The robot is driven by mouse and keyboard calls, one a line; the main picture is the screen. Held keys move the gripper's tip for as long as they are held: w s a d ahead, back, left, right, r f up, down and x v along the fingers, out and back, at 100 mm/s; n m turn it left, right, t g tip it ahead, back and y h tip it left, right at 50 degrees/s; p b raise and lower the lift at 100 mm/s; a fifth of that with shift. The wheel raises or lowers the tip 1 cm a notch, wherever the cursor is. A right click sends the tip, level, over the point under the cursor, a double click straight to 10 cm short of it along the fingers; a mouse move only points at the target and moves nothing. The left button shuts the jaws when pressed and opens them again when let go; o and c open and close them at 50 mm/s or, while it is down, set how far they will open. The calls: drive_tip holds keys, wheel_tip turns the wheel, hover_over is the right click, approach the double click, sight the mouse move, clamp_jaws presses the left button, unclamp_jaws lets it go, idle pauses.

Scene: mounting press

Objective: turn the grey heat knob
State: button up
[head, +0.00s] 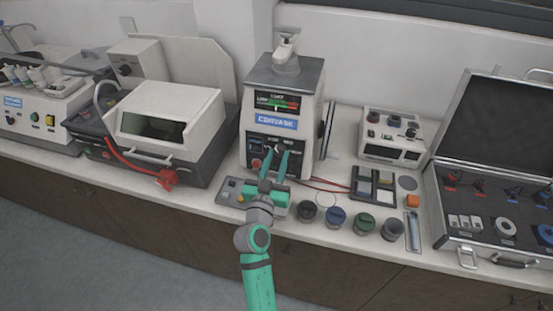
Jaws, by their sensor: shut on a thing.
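The mounting press (311,103) stands in the middle of the bench, with a dark control panel low on its front. My gripper (275,154) reaches up to this panel from the front, its two green fingers pointing at it. The grey heat knob (279,148) shows only as a small pale patch at the fingertips, the fingers hiding most of it. The fingers are shut on it. Its marker and turned angle are too small to read. A display (276,101) with a red and green scale sits above the blue label.
A red knob (256,163) is left of my fingers. Several dark jars, such as the blue-topped one (336,217), stand along the front edge to the right. A hooded machine (160,122) stands left, an open case (447,215) right.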

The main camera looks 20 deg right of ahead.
drive_tip(key=shift+w+a+m, duration=0.1)
drive_tip(key=shift+a+m, duration=0.2)
drive_tip(key=shift+m, duration=0.3)
drive_tip(key=shift+s+d+f, duration=0.1)
drive_tip(key=shift+s+d, duration=0.05)
drive_tip(key=shift+s, duration=0.05)
drive_tip(key=o, duration=1.1)
drive_tip(key=shift+c, duration=0.2)
drive_tip(key=v, duration=1)
drive_tip(key=shift+s+a, duration=0.2)
drive_tip(key=shift+a, duration=0.2)
drive_tip(key=shift+d, duration=0.1)
